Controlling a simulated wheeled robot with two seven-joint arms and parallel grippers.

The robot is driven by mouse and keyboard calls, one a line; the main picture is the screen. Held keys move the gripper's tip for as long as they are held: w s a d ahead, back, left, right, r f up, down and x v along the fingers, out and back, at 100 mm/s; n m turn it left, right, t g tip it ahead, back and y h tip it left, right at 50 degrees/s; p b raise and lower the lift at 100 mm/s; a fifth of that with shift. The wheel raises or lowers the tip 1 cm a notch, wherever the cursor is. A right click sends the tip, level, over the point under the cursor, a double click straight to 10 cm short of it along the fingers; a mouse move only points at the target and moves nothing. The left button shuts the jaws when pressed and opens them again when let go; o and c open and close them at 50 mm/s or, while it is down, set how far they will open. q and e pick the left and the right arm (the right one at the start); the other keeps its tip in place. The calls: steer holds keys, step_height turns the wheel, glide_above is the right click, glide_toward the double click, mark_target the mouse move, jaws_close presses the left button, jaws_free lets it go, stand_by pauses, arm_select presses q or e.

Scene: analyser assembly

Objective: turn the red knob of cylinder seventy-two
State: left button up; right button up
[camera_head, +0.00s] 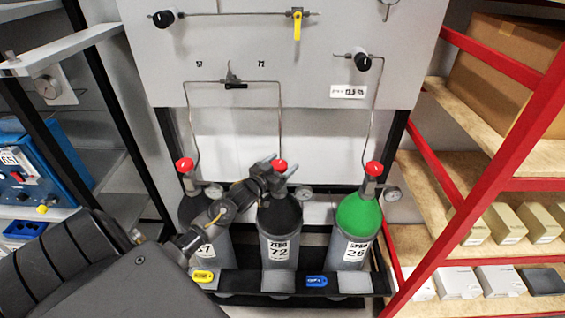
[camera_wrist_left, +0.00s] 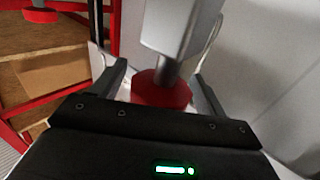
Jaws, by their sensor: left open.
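Cylinder seventy-two (camera_head: 280,225) stands upright in the middle of three, dark with a white label reading 72. Its red knob (camera_head: 280,166) is on top, partly hidden by my left gripper (camera_head: 273,170), which reaches in from the left. In the left wrist view the red knob (camera_wrist_left: 161,92) lies between the two fingers of my open left gripper (camera_wrist_left: 158,88), with a gap visible on each side. Whether a finger touches it I cannot tell. My right gripper is not in view.
A dark cylinder with its own red knob (camera_head: 185,165) stands to the left, partly behind my arm. A green-topped cylinder (camera_head: 358,217) labelled 26 stands to the right. Gauges and thin pipes rise near the knobs. A red-framed shelf (camera_head: 480,205) with boxes bounds the right side.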

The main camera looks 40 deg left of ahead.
arm_select(q)
steer(key=shift+w, duration=0.3)
steer(key=c, duration=1)
steer(key=shift+o, duration=0.2)
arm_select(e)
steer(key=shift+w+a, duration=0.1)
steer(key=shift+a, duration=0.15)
